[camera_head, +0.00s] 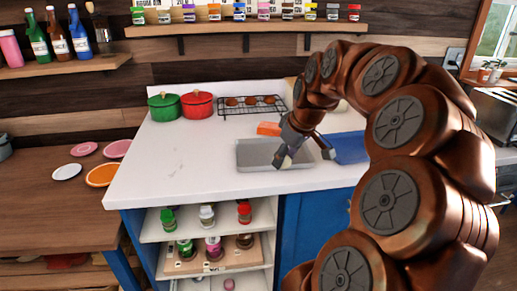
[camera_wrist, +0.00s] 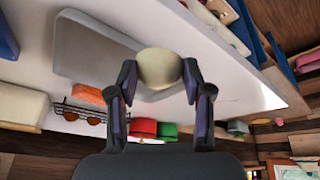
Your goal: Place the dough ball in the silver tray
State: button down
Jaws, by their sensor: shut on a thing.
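The dough ball (camera_wrist: 160,68) is pale cream and round. In the wrist view it sits between the two fingertips of my gripper (camera_wrist: 159,77), which is shut on it. The silver tray (camera_head: 252,160) is a shallow grey rectangle on the white counter in the head view. My gripper (camera_head: 303,155) is over the tray's right part there, fingers pointing down. The tray also shows in the wrist view (camera_wrist: 85,50), beyond and to the left of the ball. The ball's height above the tray is hard to tell.
An orange block (camera_head: 268,129) lies behind the tray and a blue item (camera_head: 350,148) to its right. A wire rack (camera_head: 250,104), red pot (camera_head: 197,104) and green pot (camera_head: 164,107) stand at the back. The counter's left part is clear.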

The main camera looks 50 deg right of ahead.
jog(key=p, duration=0.2)
send_over(254, 155)
jog(key=s, duration=0.2)
jog(key=shift+w+a+f, duration=0.15)
jog(key=shift+f, duration=0.45)
jog(key=shift+f+p, duration=0.6)
jog(key=shift+f, duration=1.2)
jog(key=shift+f, duration=0.1)
jog(key=shift+c, duration=2.2)
grip_release()
jog(key=shift+r, duration=0.5)
jog(key=b+v, duration=0.2)
jog(key=v, duration=0.9)
jog(key=shift+a, duration=0.15)
